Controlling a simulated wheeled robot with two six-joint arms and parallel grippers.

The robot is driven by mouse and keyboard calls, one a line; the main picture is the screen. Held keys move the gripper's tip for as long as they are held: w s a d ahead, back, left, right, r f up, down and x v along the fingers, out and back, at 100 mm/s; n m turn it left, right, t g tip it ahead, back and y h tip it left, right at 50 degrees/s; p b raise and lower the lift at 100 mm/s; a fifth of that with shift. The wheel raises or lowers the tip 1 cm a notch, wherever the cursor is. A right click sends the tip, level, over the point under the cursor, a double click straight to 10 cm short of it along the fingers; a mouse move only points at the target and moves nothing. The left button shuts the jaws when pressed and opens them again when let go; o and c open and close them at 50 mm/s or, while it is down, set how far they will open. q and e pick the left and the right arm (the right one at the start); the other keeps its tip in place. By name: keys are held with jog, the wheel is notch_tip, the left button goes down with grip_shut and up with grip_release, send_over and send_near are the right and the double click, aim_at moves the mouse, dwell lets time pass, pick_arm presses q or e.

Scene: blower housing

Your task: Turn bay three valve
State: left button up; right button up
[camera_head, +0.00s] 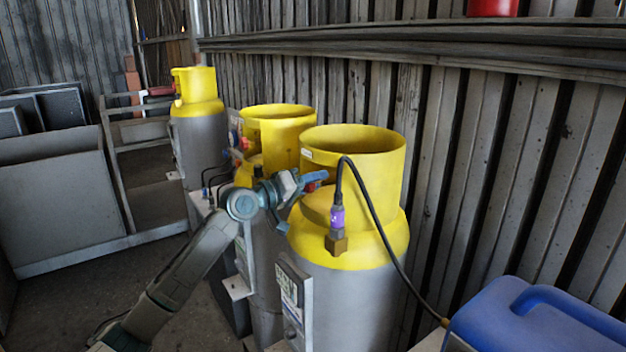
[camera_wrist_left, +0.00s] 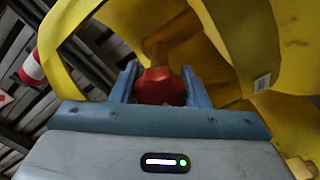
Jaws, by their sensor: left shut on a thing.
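A grey gas cylinder with a yellow top and collar (camera_head: 375,245) stands nearest in the head view. My left gripper (camera_head: 312,182) reaches into the opening of its collar from the left. In the left wrist view, my blue left fingers (camera_wrist_left: 159,82) are shut on a red valve knob (camera_wrist_left: 160,88), one finger on each side. The knob sits inside the yellow collar (camera_wrist_left: 235,40). In the head view the knob is mostly hidden by my gripper. My right gripper is not in view. The bay number is not readable.
Other yellow-topped cylinders stand behind, one close (camera_head: 278,125) and one farther left (camera_head: 197,115). A black hose (camera_head: 385,235) with a purple fitting (camera_head: 337,217) hangs over the near cylinder. A blue container (camera_head: 535,315) is at lower right. A corrugated wall closes the right side.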

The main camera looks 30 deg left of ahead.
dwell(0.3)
pick_arm(q)
jog(key=o, duration=1)
jog(key=shift+c, duration=0.2)
jog(key=shift+s+a, duration=0.1)
jog(key=shift+s+a+f, duration=0.1)
jog(key=shift+s+a, duration=0.05)
jog(key=shift+s, duration=0.1)
jog(key=b+v, duration=1)
jog(key=b, duration=0.5)
